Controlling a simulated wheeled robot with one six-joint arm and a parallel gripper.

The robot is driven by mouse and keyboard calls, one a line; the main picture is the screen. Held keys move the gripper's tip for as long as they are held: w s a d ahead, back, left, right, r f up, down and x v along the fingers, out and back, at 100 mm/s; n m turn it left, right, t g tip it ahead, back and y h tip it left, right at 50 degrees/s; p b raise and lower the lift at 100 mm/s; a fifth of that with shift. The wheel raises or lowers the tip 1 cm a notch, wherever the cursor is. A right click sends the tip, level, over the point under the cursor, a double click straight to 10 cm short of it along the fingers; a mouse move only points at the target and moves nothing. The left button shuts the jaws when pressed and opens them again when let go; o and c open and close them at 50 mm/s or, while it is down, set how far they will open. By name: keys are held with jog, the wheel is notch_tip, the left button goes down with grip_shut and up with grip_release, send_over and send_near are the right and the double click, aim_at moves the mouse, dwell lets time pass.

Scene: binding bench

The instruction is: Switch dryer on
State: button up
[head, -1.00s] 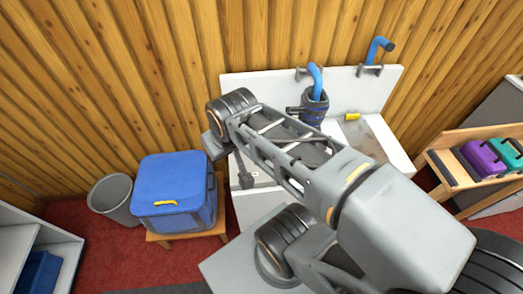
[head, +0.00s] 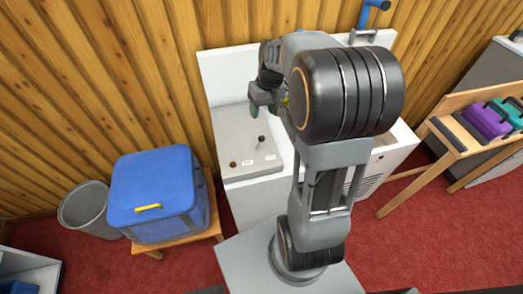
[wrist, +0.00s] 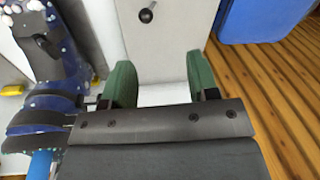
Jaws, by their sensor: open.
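The dryer (head: 240,186) is a white bench unit against the wooden wall. Its grey panel carries a lever (head: 261,140) with a dark round knob, a small brown button (head: 233,163) and two small labels. The lever also shows at the top of the wrist view (wrist: 146,15), beyond my fingertips. My gripper (head: 257,104) is over the back part of the panel, behind the lever in the head view. In the wrist view, its green fingers (wrist: 160,77) are apart with nothing between them. My arm hides the right middle of the unit.
A dark blue speckled item (wrist: 50,60) with a blue tube (wrist: 40,165) is close left of my gripper. A blue box (head: 155,190) on a stool and a grey bin (head: 85,210) stand left. A wooden rack (head: 455,140) stands right.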

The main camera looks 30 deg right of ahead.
jog(key=b, duration=0.1)
send_near(262, 138)
jog(key=w+d, duration=0.1)
jog(key=shift+g+y, duration=0.3)
jog(key=shift+y, duration=0.1)
jog(key=f, duration=0.4)
jog(key=a+f, duration=0.1)
jog(key=f, duration=0.3)
jog(key=a+f, duration=0.1)
jog(key=f, duration=0.4)
jog(key=shift+a+b, duration=0.2)
jog(key=shift+b, duration=0.2)
jog(key=shift+c, duration=0.2)
grip_shut()
